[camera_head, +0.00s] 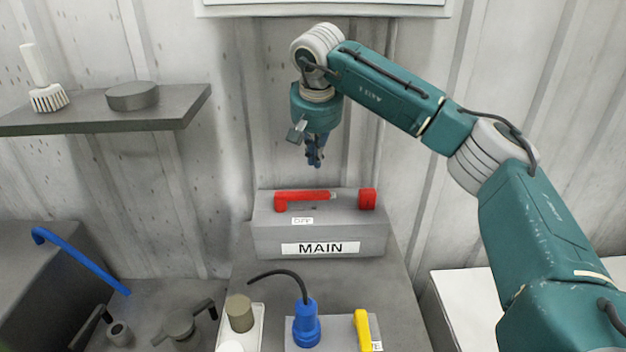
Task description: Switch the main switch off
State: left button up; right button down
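The main switch is a grey box (262,232) with a "MAIN" label on its front, standing on the grey bench below my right gripper. A red lever (305,195) lies flat along its top, with its pivot end at the left and its tip towards the right. A red block (367,198) stands at the right of the top. A small label, probably "OFF", sits below the lever. My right gripper (315,160) points down above the box, apart from the lever. Its fingers look close together and are too small to read. My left gripper is out of view.
A blue knob with a black cable (306,325) and a yellow handle (362,330) stand in front of the box. A grey shelf (150,118) holds a brush (47,95) and a dark disc (132,96). A blue bent rod (85,262) is at the left.

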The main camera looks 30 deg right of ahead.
aim_at(302, 200)
jog(key=shift+w+f, duration=0.2)
jog(key=shift+f, duration=0.35)
jog(key=p+x, duration=0.2)
jog(key=x, duration=0.2)
jog(key=shift+d+f, duration=0.15)
jog(key=p+x, duration=0.1)
jog(key=x, duration=0.2)
jog(key=shift+w+f, duration=0.25)
jog(key=shift+f, duration=0.05)
jog(key=shift+w+f, duration=0.15)
jog(key=shift+f, duration=0.3)
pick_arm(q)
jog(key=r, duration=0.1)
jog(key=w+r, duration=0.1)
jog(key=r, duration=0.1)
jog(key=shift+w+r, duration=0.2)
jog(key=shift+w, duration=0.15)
